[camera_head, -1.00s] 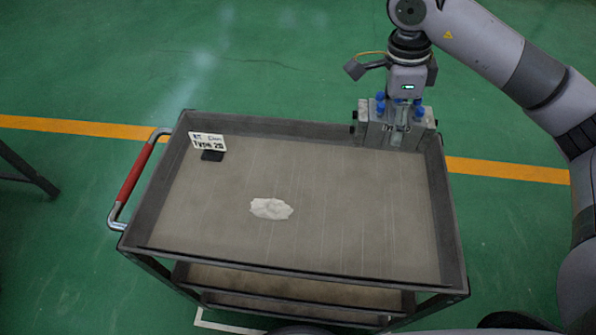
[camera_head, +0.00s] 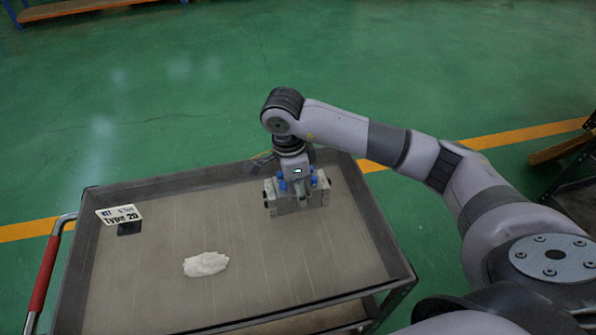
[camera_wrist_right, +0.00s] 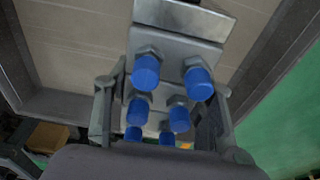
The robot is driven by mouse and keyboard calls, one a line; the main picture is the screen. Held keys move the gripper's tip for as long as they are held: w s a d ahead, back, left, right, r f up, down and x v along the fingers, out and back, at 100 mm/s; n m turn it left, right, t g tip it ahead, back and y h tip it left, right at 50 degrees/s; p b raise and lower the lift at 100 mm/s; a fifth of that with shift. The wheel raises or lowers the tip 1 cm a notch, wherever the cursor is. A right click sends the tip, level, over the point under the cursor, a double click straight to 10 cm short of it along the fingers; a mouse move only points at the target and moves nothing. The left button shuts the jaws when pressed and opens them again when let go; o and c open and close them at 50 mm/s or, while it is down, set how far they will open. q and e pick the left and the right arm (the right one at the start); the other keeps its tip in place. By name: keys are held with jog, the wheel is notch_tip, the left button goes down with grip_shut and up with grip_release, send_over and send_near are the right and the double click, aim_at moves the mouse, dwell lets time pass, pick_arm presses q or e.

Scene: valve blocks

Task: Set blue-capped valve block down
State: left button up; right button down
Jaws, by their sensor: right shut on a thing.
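The blue-capped valve block (camera_head: 314,194) is a grey metal block with several blue caps. It is over the right back part of the cart's top tray (camera_head: 160,270). My right gripper (camera_head: 300,190) is shut on it from above. In the right wrist view the block (camera_wrist_right: 180,20) extends between the fingers of the gripper (camera_wrist_right: 160,105), with its blue caps toward the camera. I cannot tell whether its underside touches the tray. My left gripper is not in view.
A crumpled white cloth (camera_head: 206,264) lies on the tray. A small sign reading "Type 2" plus an unclear character (camera_head: 119,215) stands at the tray's back left. The cart has a red handle (camera_head: 45,275) at left. The tray's middle is mostly clear.

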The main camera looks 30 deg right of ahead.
jog(key=shift+w+f, duration=0.1)
jog(key=shift+f, duration=2.55)
jog(key=shift+f, duration=0.15)
jog(key=c, duration=0.7)
grip_release()
